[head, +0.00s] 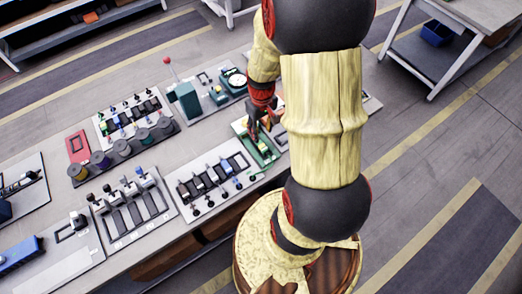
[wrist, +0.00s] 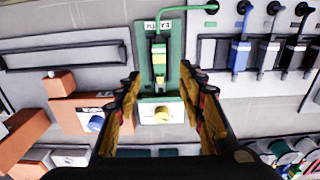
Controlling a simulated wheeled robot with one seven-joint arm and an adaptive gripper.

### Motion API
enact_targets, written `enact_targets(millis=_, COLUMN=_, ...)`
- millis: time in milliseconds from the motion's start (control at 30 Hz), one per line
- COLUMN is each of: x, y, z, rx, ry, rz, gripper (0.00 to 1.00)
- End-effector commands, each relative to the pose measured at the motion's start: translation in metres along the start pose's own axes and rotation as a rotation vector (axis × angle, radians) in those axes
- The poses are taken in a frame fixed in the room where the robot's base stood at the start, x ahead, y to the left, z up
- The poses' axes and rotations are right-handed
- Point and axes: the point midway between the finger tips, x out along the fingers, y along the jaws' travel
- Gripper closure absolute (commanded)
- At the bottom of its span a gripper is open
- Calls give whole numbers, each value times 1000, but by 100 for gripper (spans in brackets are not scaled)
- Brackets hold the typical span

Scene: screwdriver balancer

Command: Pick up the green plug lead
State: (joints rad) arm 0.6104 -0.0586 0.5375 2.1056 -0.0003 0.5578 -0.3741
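The green plug lead (wrist: 158,52) lies on a narrow green board (wrist: 176,46) in the wrist view. Its thin green cable runs up and right to a dark round socket near the top edge. My gripper (wrist: 160,76) is open, with one finger on each side of the board and the plug between and ahead of the fingertips. Nothing is held. In the head view my gripper (head: 262,114) hangs just above the green board (head: 268,158), and my arm hides part of that area. Whether the fingers touch the board cannot be told.
A pale block with a yellow knob (wrist: 162,114) sits at the board's near end. Orange blocks (wrist: 60,85) stand to the left. Several fixtures crowd the bench (head: 190,146) in the head view.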

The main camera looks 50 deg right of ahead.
Motion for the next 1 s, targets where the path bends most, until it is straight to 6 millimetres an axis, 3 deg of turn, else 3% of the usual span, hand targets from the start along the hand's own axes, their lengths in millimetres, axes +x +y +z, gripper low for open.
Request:
enact_targets(millis=33, x=13, y=0, z=-1, rx=0, ry=2, rz=1, gripper=61)
enact_targets(millis=333, x=25, y=-1, z=0, rx=0, ry=0, rz=0, gripper=61)
enact_targets(millis=667, x=52, y=0, z=-1, rx=0, ry=0, rz=0, gripper=61)
enact_targets(millis=1000, x=96, y=1, z=-4, rx=0, ry=0, rz=0, gripper=61)
